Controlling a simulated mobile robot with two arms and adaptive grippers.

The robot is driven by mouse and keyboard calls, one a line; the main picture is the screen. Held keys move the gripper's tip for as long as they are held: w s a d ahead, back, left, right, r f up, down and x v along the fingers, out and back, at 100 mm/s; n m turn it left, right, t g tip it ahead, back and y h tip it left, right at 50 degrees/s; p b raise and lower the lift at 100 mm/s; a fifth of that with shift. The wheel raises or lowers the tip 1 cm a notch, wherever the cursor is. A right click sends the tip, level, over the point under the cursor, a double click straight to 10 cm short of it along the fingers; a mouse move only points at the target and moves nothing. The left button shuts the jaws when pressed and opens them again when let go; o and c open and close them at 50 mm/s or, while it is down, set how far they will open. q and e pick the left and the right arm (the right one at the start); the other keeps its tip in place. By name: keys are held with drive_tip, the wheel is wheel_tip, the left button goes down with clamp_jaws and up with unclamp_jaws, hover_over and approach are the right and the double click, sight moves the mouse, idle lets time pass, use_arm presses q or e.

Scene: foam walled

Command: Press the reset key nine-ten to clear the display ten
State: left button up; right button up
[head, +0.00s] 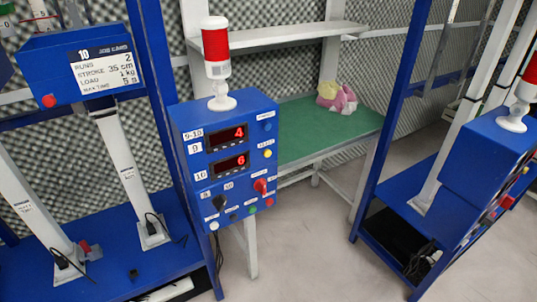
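A blue control box (226,150) labelled 9-10 faces me near the middle of the head view. Its upper display (227,137), beside label 9, shows a red 4. Its lower display (229,163), beside label 10, shows a red 6. A blue button (268,127) and a yellow button (268,154) sit on its right side under small labels that I cannot read surely. Lower down are a red knob (260,186), a black knob (219,202) and a row of small buttons (253,210). Neither of my grippers is in view.
A red and white beacon (216,55) stands on the box. A blue test rig (65,250) with sign 10 (84,54) is at left. A green-topped bench (325,128) with cloths (337,97) is behind. Another blue box (485,160) is at right. Grey floor (310,250) is clear between.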

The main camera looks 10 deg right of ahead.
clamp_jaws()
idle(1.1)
